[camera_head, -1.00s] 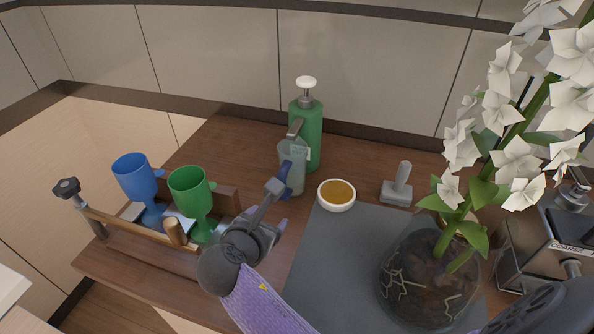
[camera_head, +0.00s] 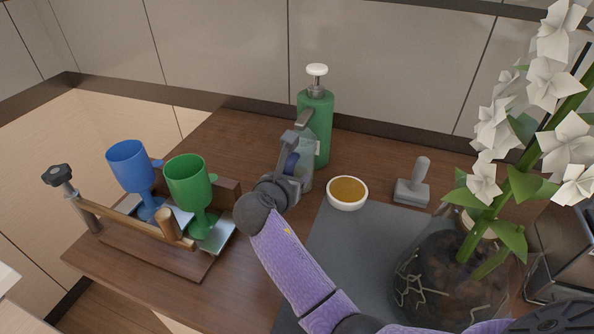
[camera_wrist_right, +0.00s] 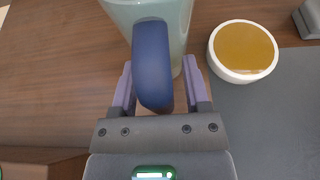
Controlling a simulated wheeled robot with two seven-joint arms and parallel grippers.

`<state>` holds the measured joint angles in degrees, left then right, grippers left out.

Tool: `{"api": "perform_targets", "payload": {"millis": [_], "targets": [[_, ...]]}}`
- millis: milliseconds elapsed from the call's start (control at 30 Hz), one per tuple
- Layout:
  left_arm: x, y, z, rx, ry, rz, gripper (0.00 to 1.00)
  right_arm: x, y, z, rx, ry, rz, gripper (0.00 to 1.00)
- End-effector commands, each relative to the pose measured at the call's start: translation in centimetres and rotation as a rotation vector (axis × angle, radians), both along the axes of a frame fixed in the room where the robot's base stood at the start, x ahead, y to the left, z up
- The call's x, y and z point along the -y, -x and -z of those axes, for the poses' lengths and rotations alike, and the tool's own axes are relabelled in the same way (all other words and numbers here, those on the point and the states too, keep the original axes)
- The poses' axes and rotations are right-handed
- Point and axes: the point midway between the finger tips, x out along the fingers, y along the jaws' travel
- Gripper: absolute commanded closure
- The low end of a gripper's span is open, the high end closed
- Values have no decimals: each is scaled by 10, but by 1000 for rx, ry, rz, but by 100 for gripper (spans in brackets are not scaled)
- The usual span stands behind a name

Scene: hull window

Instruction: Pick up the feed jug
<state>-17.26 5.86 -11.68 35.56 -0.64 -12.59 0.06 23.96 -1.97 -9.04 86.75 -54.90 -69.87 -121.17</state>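The feed jug (camera_head: 307,158) is a pale, translucent grey-green jug with a blue handle. It stands on the wooden counter in front of the green pump bottle, partly hidden by my right gripper. In the right wrist view the jug body (camera_wrist_right: 184,22) is at the top, and its blue handle (camera_wrist_right: 153,62) points toward my palm. My right gripper (camera_head: 291,160) is open around the handle. In the wrist view its purple fingers (camera_wrist_right: 158,85) stand on either side of the handle, with visible gaps. My left gripper is not in view.
A white bowl of amber contents (camera_head: 347,192) stands close right of the jug. The green pump bottle (camera_head: 318,125) is just behind it. A wooden rack (camera_head: 150,240) with blue (camera_head: 131,166) and green (camera_head: 190,183) cups is left. A grey stamp-like tool (camera_head: 412,188) and potted orchid (camera_head: 450,265) are right.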

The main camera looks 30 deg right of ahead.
Motion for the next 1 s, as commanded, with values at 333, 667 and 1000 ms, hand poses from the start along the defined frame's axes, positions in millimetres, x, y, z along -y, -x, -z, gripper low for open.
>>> {"api": "perform_targets", "payload": {"millis": [333, 667, 1000], "targets": [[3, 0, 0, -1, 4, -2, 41, 0, 0, 0, 0, 0, 0, 100], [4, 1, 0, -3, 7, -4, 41, 0, 0, 0, -1, -1, 0, 100], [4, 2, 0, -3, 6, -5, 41, 0, 0, 0, -1, -1, 0, 100]]}}
